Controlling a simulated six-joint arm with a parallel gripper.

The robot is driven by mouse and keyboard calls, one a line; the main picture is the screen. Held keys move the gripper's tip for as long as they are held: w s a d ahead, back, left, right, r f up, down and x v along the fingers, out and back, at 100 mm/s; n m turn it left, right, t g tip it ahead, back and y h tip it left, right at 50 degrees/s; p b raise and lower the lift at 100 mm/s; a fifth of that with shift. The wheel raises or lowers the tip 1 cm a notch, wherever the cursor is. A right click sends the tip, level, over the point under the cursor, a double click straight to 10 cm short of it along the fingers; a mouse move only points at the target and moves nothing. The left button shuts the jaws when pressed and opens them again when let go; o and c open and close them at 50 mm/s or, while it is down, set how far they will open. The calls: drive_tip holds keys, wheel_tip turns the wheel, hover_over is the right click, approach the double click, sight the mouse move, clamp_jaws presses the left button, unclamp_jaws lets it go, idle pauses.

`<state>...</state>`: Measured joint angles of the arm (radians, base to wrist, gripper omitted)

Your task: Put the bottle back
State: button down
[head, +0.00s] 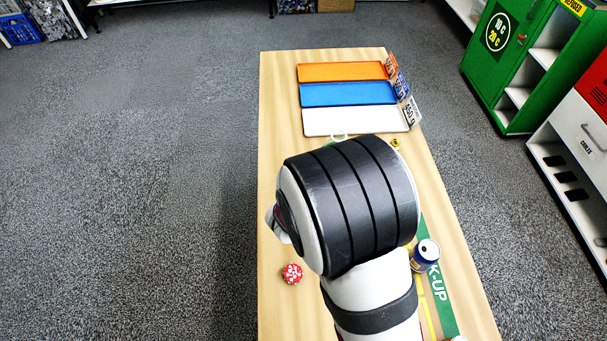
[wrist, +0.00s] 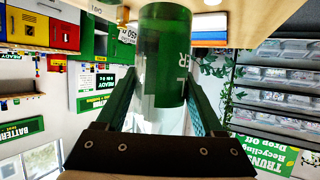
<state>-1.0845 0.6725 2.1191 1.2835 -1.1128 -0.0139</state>
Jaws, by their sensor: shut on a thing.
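In the wrist view a clear bottle with a green label (wrist: 165,50) is between the two fingers of my gripper (wrist: 167,88). The fingers press on it from both sides. Its far end reaches the top of the view, near a pale wooden surface. I cannot tell whether it touches that surface. In the head view my dark, ribbed arm joint hides my gripper and the bottle.
On the wooden table (head: 300,165) lie orange (head: 340,72), blue (head: 345,94) and white (head: 350,121) trays with upright signs at their right ends. A dark blue can (head: 424,257) stands right of my arm. A red-and-white round thing (head: 292,273) lies left.

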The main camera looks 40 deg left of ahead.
drive_tip(key=shift+s+a+f, duration=0.4)
drive_tip(key=shift+a+f, duration=0.75)
drive_tip(key=shift+f, duration=0.25)
drive_tip(key=shift+s+a+f, duration=0.45)
drive_tip(key=shift+a+f, duration=0.65)
drive_tip(key=shift+f, duration=0.3)
drive_tip(key=shift+s+a+f, duration=0.4)
drive_tip(key=shift+a+f, duration=0.75)
drive_tip(key=shift+f, duration=0.25)
unclamp_jaws()
drive_tip(key=shift+f, duration=0.15)
